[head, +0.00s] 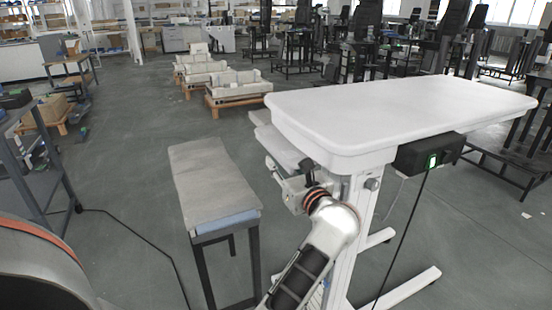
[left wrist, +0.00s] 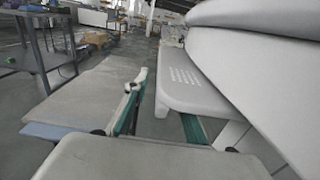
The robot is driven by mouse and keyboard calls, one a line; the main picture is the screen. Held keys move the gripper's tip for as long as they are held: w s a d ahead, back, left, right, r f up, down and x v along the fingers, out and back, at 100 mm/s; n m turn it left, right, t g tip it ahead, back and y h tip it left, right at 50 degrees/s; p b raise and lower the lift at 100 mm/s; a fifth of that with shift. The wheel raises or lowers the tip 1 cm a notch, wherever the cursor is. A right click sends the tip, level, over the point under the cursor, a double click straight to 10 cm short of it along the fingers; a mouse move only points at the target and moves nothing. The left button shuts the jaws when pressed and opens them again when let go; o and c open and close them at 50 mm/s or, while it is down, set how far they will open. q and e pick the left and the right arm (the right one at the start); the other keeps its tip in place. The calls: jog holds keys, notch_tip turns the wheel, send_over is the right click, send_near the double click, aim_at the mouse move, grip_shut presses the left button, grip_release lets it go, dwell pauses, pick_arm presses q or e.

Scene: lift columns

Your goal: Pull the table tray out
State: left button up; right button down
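The white table (head: 400,110) stands on a lift column at the right of the head view. Its light grey tray (head: 280,146) shows under the left end of the tabletop, sticking out a little. In the left wrist view the tray (left wrist: 197,88) has a patch of small holes. My left gripper (head: 278,172) is beside the tray's outer end. In the left wrist view its green-padded fingers (left wrist: 160,120) are spread apart, one on the outer side of the tray edge, the other partly hidden by the tray. My right gripper is not in view.
A narrow grey-topped bench (head: 212,182) stands left of the tray, with a strip of floor between. A black control box (head: 430,153) hangs under the tabletop with a cable. A dark shelf cart (head: 30,165) stands far left. Pallets (head: 235,86) lie behind.

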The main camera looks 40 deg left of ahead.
pick_arm(q)
jog(key=shift+w+a, duration=0.2)
jog(key=shift+a, duration=0.1)
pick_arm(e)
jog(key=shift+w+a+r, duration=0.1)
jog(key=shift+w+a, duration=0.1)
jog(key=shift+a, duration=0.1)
pick_arm(q)
grip_shut()
jog(key=shift+s, duration=0.15)
